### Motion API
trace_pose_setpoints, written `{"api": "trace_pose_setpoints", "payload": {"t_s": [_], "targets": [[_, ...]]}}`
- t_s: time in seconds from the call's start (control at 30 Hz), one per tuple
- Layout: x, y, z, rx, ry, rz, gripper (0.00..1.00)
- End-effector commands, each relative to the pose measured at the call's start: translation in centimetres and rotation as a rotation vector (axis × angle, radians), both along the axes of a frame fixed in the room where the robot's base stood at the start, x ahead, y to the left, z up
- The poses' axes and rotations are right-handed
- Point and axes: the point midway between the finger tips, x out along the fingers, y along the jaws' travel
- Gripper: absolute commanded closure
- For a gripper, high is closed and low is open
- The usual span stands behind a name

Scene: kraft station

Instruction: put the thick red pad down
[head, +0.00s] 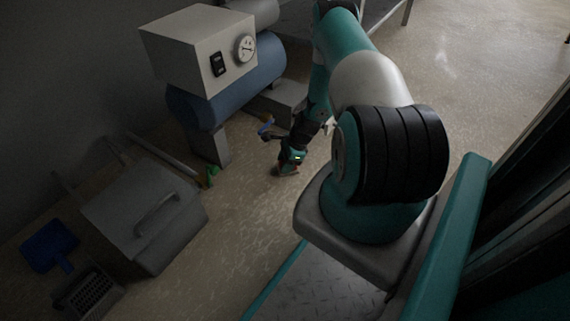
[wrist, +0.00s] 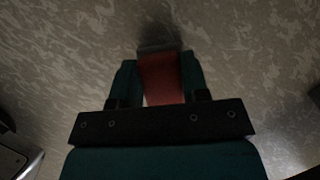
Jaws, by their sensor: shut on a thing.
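In the wrist view the thick red pad (wrist: 162,82) sits between the two teal fingers of my gripper (wrist: 160,75). The fingers are shut on it from both sides. A grey end of the pad shows just beyond the fingertips, with mottled floor behind it. In the head view my gripper (head: 288,170) is low over the floor at the centre, near the blue tank.
A blue tank (head: 232,88) with a white gauge box (head: 190,45) stands behind my gripper. A grey toolbox (head: 145,215) stands to the left, with a blue dustpan (head: 47,246) and a dark crate (head: 88,296) beyond it. The floor (head: 235,225) in front of my gripper is clear.

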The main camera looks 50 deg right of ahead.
Motion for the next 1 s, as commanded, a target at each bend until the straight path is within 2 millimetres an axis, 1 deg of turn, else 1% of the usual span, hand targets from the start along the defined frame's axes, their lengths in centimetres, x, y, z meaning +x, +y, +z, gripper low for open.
{"api": "trace_pose_setpoints", "payload": {"t_s": [0.13, 0.17, 0.2, 0.23, 0.27, 0.53, 0.63, 0.77, 0.9, 1.0], "targets": [[0.0, 0.0, -0.3, 0.001, 0.001, 0.000, 0.80], [0.0, 0.0, -0.3, 0.001, 0.001, 0.000, 0.53], [0.0, 0.0, -0.2, 0.001, 0.001, 0.000, 0.44], [0.0, 0.0, -0.2, 0.001, 0.001, 0.000, 0.37], [0.0, 0.0, -0.2, 0.001, 0.001, 0.000, 0.33], [0.0, 0.0, -0.1, 0.001, 0.001, 0.000, 0.33], [-0.1, -0.2, 0.8, 0.000, 0.000, -0.001, 0.33], [-0.7, -0.8, 3.1, 0.001, 0.001, -0.002, 0.33], [-1.5, -1.8, 6.2, -0.001, 0.000, -0.004, 0.33], [-2.1, -2.5, 8.1, -0.001, 0.001, -0.002, 0.33]]}}
